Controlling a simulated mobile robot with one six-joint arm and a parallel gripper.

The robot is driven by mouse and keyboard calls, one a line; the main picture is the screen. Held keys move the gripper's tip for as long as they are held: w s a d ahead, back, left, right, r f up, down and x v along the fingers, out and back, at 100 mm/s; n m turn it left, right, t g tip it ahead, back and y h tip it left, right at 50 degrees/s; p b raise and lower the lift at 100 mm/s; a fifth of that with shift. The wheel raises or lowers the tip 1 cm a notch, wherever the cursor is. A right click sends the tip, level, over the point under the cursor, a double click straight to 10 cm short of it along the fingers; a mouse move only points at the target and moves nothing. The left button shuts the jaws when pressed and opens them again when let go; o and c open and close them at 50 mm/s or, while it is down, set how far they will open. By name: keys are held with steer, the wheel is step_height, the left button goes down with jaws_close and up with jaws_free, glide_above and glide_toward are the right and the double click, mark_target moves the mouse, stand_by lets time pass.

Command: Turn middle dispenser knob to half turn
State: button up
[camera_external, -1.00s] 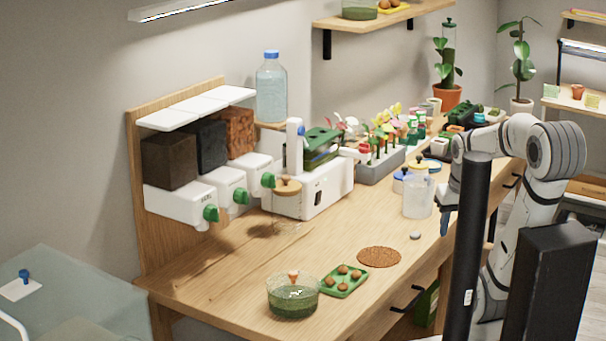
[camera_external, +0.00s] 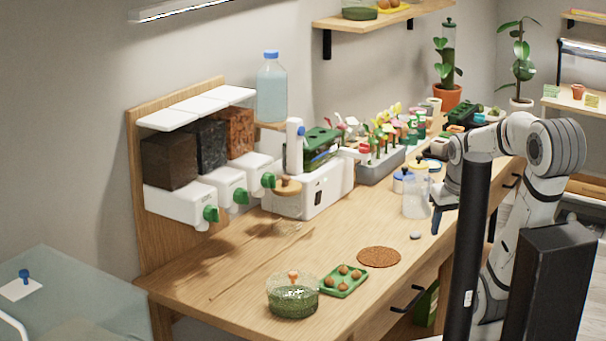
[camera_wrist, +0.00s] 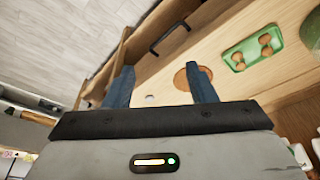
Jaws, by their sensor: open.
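Three dispensers hang in a row on a wooden backboard (camera_external: 152,222), each a white body with a green knob and a block of dark or orange material above. The middle dispenser (camera_external: 228,180) has a black block on it, and its green middle knob (camera_external: 241,196) faces the room. The near knob (camera_external: 211,214) and the far knob (camera_external: 268,180) sit on either side. My gripper (camera_external: 437,219) is to the right, over the table's front side, well apart from the knobs. In the wrist view my gripper (camera_wrist: 161,82) has its fingers spread with nothing between them. The dispensers are outside the wrist view.
A glass bowl (camera_external: 293,296), a green tray (camera_external: 343,280) with brown balls and a round cork mat (camera_external: 379,257) lie on the near table. A white machine (camera_external: 318,190) stands beside the dispensers. A clear jar (camera_external: 415,198) is near my gripper. Bare wood lies before the dispensers.

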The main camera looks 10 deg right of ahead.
steer(key=shift+o, duration=0.4)
steer(key=w+a+f+n+t+y, duration=0.1)
steer(key=w+a+n+t, duration=0.2)
steer(key=w+a+n, duration=0.2)
steer(key=w+a+b, duration=0.1)
steer(key=w+a, duration=0.2)
steer(key=w, duration=0.2)
steer(key=shift+a+f+t+y, duration=0.15)
steer(key=shift+a+t+y, duration=0.15)
steer(key=shift+a+y, duration=0.1)
steer(key=n+t+y+b, duration=0.2)
steer(key=n+t+y, duration=0.6)
steer(key=n, duration=0.5)
glide_toward(247, 199)
steer(key=w+y, duration=0.1)
steer(key=w, duration=0.1)
steer(key=shift+g, duration=0.3)
steer(key=p+x, duration=0.1)
steer(key=x, duration=0.6)
steer(key=shift+w+a+p, duration=0.1)
steer(key=shift+a+p, duration=0.2)
steer(key=shift+p, duration=0.05)
steer(key=shift+c, duration=0.4)
steer(key=c, duration=0.9)
